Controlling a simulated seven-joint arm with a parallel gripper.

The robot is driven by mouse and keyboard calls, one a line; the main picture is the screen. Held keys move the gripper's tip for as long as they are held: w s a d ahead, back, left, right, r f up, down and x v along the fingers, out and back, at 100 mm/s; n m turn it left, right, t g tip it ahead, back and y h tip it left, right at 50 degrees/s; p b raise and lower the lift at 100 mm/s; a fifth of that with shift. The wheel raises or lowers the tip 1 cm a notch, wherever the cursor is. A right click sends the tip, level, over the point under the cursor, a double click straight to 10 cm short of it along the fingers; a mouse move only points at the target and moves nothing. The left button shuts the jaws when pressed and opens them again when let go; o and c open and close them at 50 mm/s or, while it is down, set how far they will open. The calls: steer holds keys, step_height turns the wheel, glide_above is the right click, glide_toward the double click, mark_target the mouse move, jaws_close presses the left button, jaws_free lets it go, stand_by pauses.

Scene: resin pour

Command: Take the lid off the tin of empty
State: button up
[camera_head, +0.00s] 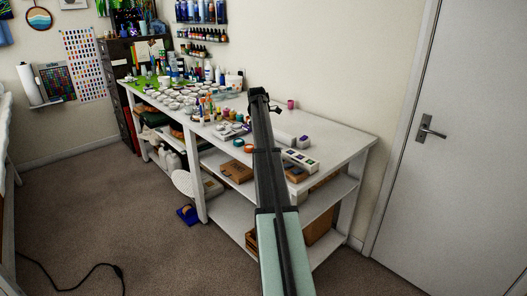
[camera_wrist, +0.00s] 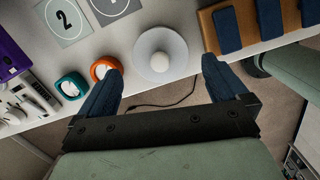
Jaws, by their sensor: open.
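In the wrist view, a pale round lid (camera_wrist: 173,72) with a white knob (camera_wrist: 160,61) at its middle is seen from above on the white table. The tin's sides cannot be made out beneath it, and no "empty" label is readable. My gripper (camera_wrist: 161,63) is open, with one dark blue finger left of the lid and one right of it. The fingertips appear to flank the near part of the lid, apart from the knob; their height above the table is unclear. In the head view my arm hides the lid and the fingers.
Orange (camera_wrist: 103,69) and teal (camera_wrist: 72,86) rings lie left of the lid, close to the left finger. Grey number cards (camera_wrist: 66,20) lie at upper left. A wooden rack (camera_wrist: 210,32) with dark blue pieces stands at right. Many small pots (camera_head: 180,97) crowd the table's far left.

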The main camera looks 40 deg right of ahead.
steer(key=shift+d+f, duration=0.2)
steer(key=shift+f, duration=1.35)
steer(key=shift+c, duration=0.4)
steer(key=c, duration=0.9)
steer(key=shift+o, duration=0.2)
steer(key=shift+r, duration=0.15)
